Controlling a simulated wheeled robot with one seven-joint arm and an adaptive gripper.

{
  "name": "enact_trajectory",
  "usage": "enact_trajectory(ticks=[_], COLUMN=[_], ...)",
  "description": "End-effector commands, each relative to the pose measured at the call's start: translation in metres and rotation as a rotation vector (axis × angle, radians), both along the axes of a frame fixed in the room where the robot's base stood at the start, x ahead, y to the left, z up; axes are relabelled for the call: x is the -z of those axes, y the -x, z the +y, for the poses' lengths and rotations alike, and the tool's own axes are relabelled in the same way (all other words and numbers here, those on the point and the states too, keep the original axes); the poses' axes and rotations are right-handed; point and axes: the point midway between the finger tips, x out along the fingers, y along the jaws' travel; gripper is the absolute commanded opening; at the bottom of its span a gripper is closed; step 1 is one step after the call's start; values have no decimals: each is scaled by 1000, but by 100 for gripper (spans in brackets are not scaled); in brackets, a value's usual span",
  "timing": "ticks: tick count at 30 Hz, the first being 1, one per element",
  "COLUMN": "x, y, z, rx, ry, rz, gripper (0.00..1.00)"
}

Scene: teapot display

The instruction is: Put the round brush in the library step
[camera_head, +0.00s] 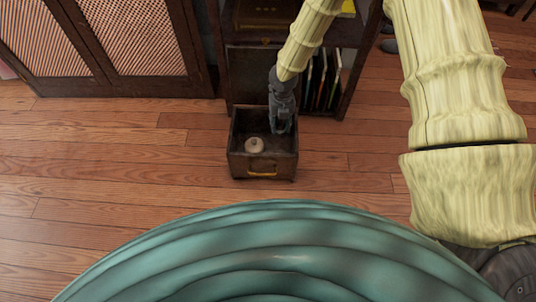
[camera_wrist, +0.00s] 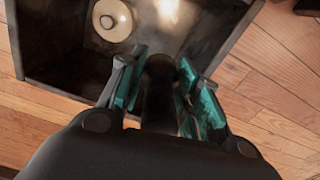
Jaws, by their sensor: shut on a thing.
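The library step (camera_head: 249,166) appears as a dark, open-topped wooden box with a brass pull on its front, standing on the floor. My gripper (camera_head: 281,127) points down over the right side of its opening. In the wrist view my gripper (camera_wrist: 162,92) is shut on a dark, rounded upright thing (camera_wrist: 158,76), which I take to be the round brush. Its lower end is hidden, so I cannot tell whether it touches the box floor. The box's dark wall (camera_wrist: 238,35) also shows in the wrist view.
A small round cream thing with a raised middle (camera_head: 254,145) lies inside the box, left of my gripper; it also shows in the wrist view (camera_wrist: 112,20). A dark shelf with books (camera_head: 322,80) stands right behind the box. A cabinet (camera_head: 110,50) is at left. Wooden floor around is clear.

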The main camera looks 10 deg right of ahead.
Motion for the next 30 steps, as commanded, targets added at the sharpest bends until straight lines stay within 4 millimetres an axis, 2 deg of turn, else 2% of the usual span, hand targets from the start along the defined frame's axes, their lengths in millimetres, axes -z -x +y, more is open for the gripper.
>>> enact_trajectory(ticks=[16,21,26,30], x=[109,128,134,147], y=[1,0,0,0], z=[0,0,0,0], rx=[-3,-2,-1,-2], ry=[1,1,1,1], rz=[1,1,0,1], gripper=[9,9,9,9])
